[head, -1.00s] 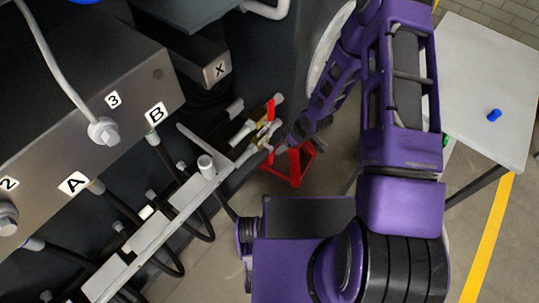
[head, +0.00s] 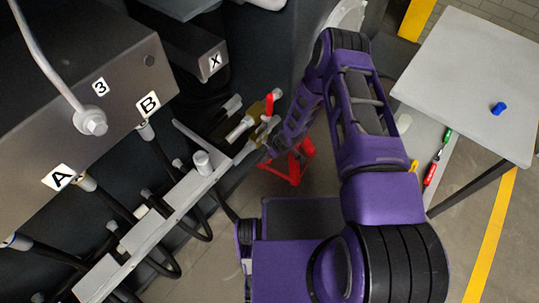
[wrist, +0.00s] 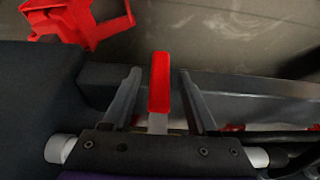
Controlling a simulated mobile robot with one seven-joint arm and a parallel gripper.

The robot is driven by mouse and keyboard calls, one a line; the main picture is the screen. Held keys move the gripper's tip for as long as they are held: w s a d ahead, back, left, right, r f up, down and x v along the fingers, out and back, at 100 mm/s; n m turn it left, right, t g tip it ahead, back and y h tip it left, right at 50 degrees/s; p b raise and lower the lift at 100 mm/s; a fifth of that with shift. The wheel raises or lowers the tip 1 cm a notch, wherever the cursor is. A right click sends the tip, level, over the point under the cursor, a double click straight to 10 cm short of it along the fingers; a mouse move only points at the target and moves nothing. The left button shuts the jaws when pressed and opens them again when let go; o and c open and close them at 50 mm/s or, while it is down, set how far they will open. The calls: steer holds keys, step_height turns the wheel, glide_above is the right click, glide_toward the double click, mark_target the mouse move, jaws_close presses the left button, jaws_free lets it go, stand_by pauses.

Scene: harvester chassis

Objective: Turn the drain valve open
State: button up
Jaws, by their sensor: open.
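The drain valve is a brass fitting (head: 257,109) with a red lever (head: 269,105), beside the dark chassis wall in the head view. In the wrist view the red lever (wrist: 159,84) stands upright between my two grey fingers, with a visible gap on each side. My gripper (wrist: 160,76) is open around the lever and not closed on it. The valve body is hidden behind my gripper in the wrist view.
A red stand (head: 289,166) is on the floor just below the valve. A silver manifold bar (head: 165,217) with black hoses lies left of it. A white table (head: 470,75) with a blue cap (head: 498,108) is at the right; a red tool (head: 430,174) lies by it.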

steer(key=shift+c, duration=0.3)
jaws_close()
stand_by(1.2)
